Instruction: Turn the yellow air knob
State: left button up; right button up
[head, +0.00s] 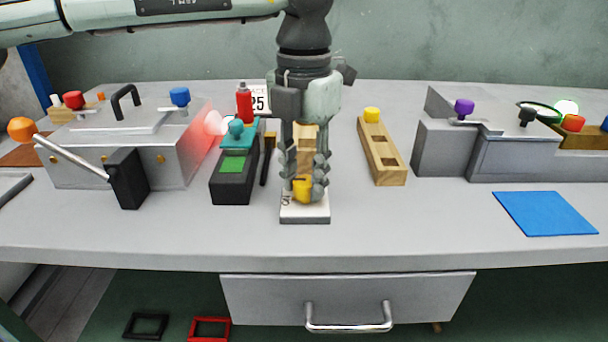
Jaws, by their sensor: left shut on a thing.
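A yellow knob (302,191) sits low over a small white-topped plate (305,217) near the front middle of the table. My left gripper (305,187) points straight down with its fingers closed around this knob, hiding part of it. Another yellow knob (372,115) tops the far end of a wooden block (383,158) to the right, apart from my gripper. My right gripper is out of view.
A grey press with a lever (75,157) stands left, beside a dark box with a green pad (232,165) and a red bottle (244,104). Grey blocks (445,150) and a blue mat (545,213) lie right. A drawer (350,297) is below.

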pick_arm(q)
jog(key=m+b, duration=0.1)
jog(key=m, duration=0.2)
jog(key=shift+f+b, duration=0.1)
jog(key=shift+b, duration=0.3)
jog(key=shift+m+b, duration=0.3)
jog(key=shift+m, duration=0.8)
jog(key=m, duration=0.2)
jog(key=shift+w+m+b, duration=0.1)
jog(key=shift+m+b, duration=0.25)
jog(key=shift+m, duration=0.05)
jog(key=m, duration=0.3)
jog(key=shift+a+m+b, duration=0.1)
jog(key=shift+m+b, duration=0.2)
jog(key=m, duration=0.2)
jog(key=shift+w+m, duration=0.1)
jog(key=shift+m, duration=1.9)
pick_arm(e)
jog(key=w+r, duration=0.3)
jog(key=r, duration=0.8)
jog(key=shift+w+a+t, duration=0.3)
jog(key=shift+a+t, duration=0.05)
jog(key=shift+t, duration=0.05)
pick_arm(q)
jog(key=shift+m, duration=0.3)
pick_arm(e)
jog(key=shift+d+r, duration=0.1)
